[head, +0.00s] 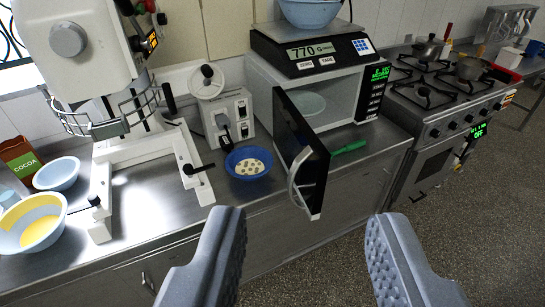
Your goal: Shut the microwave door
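The microwave (338,94) stands on the metal counter with its black door (311,160) swung wide open toward me. The door carries a curved silver handle (295,178) on its left face. A pale plate (309,103) is inside the lit cavity. My gripper (305,245) is open and empty, with its two grey fingers wide apart in the foreground. It is nearer to me than the door, apart from it, and the lower door edge shows between and above the fingers.
A blue bowl (248,164) sits left of the door, and a green-handled tool (349,147) lies right of it. A scale (315,50) with a bowl rests on the microwave. A stand mixer (110,120) is at left, a stove (445,100) at right. Open floor lies at lower right.

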